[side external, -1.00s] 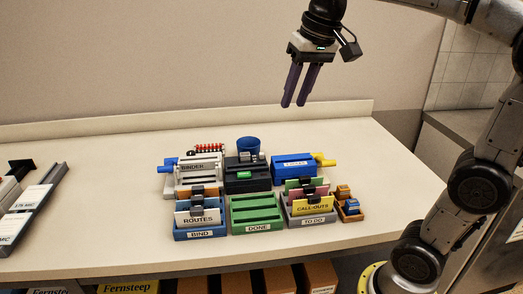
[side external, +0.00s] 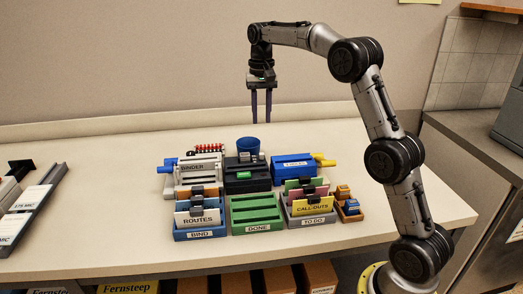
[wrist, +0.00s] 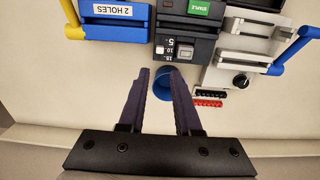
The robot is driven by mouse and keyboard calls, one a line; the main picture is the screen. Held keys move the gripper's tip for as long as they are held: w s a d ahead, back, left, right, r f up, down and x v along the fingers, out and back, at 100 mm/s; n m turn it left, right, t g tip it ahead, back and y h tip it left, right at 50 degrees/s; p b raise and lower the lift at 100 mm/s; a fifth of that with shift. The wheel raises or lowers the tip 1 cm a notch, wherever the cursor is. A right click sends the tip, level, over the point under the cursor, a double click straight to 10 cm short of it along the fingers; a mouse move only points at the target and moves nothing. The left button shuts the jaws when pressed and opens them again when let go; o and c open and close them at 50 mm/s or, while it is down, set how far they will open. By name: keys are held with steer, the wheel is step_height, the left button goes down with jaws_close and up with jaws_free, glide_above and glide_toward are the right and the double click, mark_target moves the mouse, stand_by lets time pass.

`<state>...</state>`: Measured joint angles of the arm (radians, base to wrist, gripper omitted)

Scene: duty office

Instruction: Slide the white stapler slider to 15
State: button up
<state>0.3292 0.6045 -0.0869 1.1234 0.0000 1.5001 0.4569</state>
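The stapler (side external: 247,182) is a dark block in the middle of the back row of devices. In the wrist view the stapler (wrist: 204,28) has a green label and a scale marked 5, 10 and 15. Its small white slider (wrist: 186,52) sits beside the scale, closest to the 10 as far as I can tell. My gripper (side external: 261,117) points down above and behind the stapler, touching nothing. In the wrist view its purple fingers (wrist: 164,72) are apart and empty, with the blue cup (wrist: 162,88) below between them.
A white binder device (side external: 198,174) with a blue handle stands left of the stapler. A blue hole punch (side external: 293,170) with a yellow handle stands right. Card trays, including the green DONE tray (side external: 257,228), stand in front.

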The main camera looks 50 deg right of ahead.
mark_target(262, 156)
step_height(262, 156, down, 12)
steer(key=shift+f, duration=0.1)
stand_by(0.5)
jaws_close()
stand_by(1.2)
